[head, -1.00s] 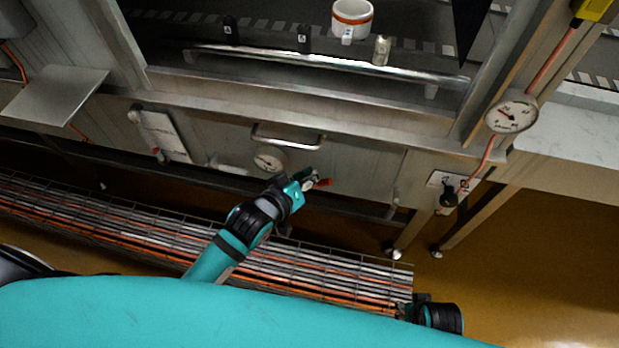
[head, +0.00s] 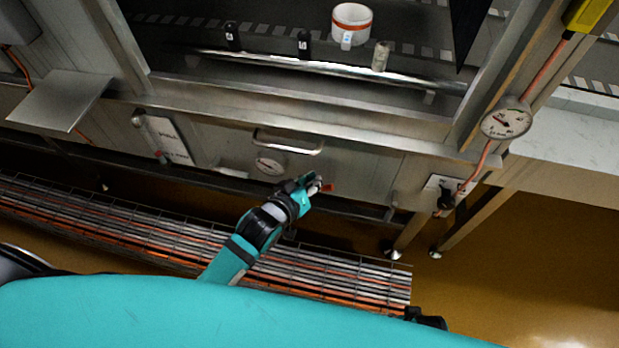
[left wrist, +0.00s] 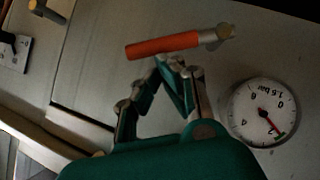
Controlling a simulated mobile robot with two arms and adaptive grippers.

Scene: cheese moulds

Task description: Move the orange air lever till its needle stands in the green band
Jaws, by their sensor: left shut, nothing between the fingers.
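The orange air lever (left wrist: 165,45) sticks out from a grey pivot on the panel in the left wrist view. It shows as a small red-orange handle in the head view (head: 328,187). My left gripper (left wrist: 171,62) is shut and empty, its fingertips just beside the lever; I cannot tell if they touch it. It also shows in the head view (head: 313,184). The round white gauge (left wrist: 262,112) is right of the gripper. Its red needle points to the lower right, at or very near the small green band; the exact overlap is too small to tell. My right gripper is not visible.
A bar handle (head: 288,143) sits above the gauge on the panel. Another gauge (head: 507,122) and a black knob (head: 446,200) are at the right. A white cup (head: 351,22) stands behind the rail. A wire-mesh cable tray (head: 120,225) runs below.

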